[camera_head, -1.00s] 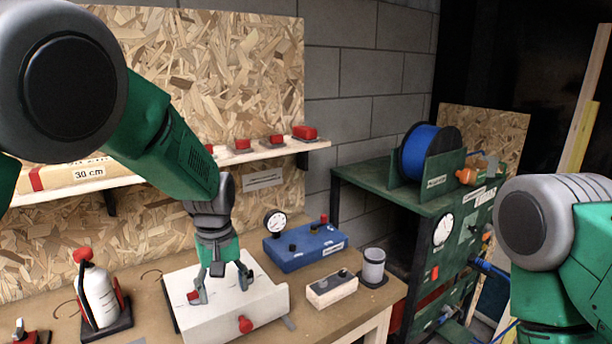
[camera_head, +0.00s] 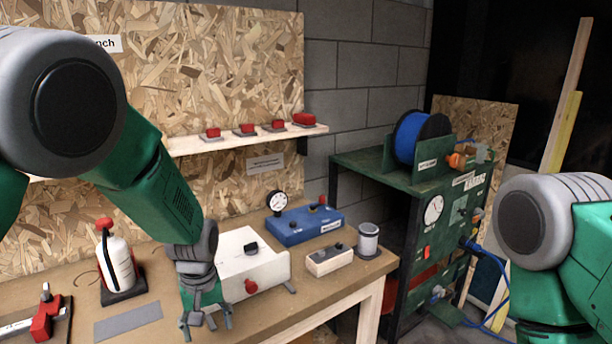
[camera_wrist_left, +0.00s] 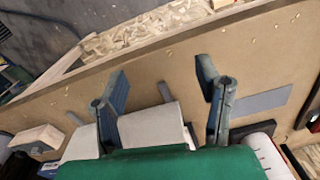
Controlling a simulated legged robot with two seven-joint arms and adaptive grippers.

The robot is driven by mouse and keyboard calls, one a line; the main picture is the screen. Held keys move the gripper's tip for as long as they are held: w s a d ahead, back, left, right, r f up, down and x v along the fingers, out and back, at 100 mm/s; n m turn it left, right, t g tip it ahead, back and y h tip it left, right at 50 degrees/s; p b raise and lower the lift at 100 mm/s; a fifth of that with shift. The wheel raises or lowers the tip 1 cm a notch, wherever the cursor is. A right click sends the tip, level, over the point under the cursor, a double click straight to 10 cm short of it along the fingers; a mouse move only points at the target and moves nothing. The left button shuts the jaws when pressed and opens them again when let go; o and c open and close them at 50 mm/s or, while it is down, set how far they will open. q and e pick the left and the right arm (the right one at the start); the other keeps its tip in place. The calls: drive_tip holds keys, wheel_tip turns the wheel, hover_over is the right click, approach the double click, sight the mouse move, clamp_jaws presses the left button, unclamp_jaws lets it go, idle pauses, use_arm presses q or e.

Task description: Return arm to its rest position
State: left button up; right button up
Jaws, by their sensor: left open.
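My left gripper (camera_head: 206,322) is open and empty. It hangs over the bench's front part, before and left of the white box (camera_head: 262,268) with a red knob on its front and a dark knob on top. In the left wrist view, the open fingers (camera_wrist_left: 162,82) spread apart with nothing between them. My left arm (camera_head: 150,190) comes down from the upper left and hides part of the box and wall. My right arm (camera_head: 560,240) shows at the right edge; its gripper is out of the picture.
The wooden bench (camera_head: 345,290) holds a white-and-red bottle (camera_head: 117,262), a red clamp-like tool (camera_head: 45,318), a flat grey plate (camera_head: 128,321), a blue box (camera_head: 305,226), a small pale box (camera_head: 328,261) and a grey canister (camera_head: 368,240). A green rack (camera_head: 380,168) stands at right.

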use_arm(q)
drive_tip(key=s+a+f+m+b, duration=0.1)
drive_tip(key=s+a+f+b, duration=0.2)
drive_tip(key=s+f, duration=0.5)
drive_tip(key=s+a+f+m+b, duration=0.1)
drive_tip(key=s+a+f+b, duration=0.2)
drive_tip(key=s+f, duration=0.55)
drive_tip(key=s+a+f+m+b, duration=0.1)
drive_tip(key=s+f+m+b, duration=0.1)
drive_tip(key=s+f, duration=0.3)
drive_tip(key=s+a+f+m+b, duration=0.1)
drive_tip(key=s+f+b, duration=0.2)
drive_tip(key=s, duration=0.9)
wheel_tip(320, 180, down, 3)
drive_tip(key=shift+s+a+r+m, duration=0.15)
drive_tip(key=shift+s+a+m, duration=0.1)
drive_tip(key=shift+s+m, duration=0.15)
drive_tip(key=shift+w, duration=0.15)
